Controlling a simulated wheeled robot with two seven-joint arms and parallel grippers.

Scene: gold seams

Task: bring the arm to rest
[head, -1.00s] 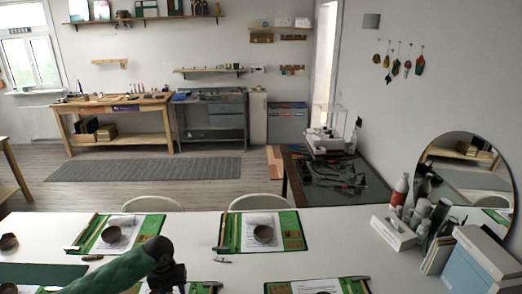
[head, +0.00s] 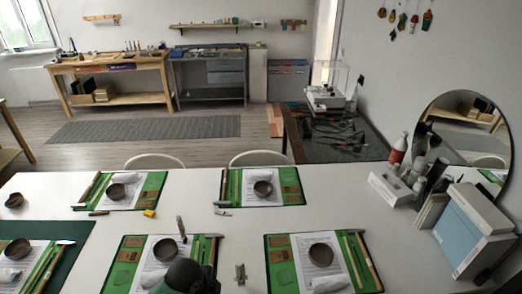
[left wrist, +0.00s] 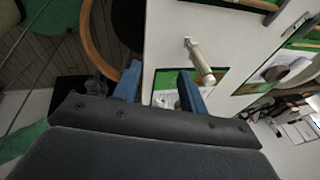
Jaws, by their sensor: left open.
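My left arm (head: 185,277) shows in the head view only as a dark and green rounded part at the bottom edge, over the near middle green mat (head: 122,278). Its fingertips cannot be made out there. In the left wrist view my left gripper (left wrist: 160,88) has its two blue fingers spread apart, with nothing visible held between them. A pale, tan-ended stick-like object (left wrist: 200,62) lies beyond the fingers, apart from them. My right gripper is in neither view.
The white table (head: 330,212) holds several green mats with papers, bowls (head: 263,188) and tools. A small upright object (head: 181,229) stands near my arm, with a yellow block (head: 150,213) behind it. Bottles (head: 398,150) and a pale blue box (head: 470,225) stand at the right.

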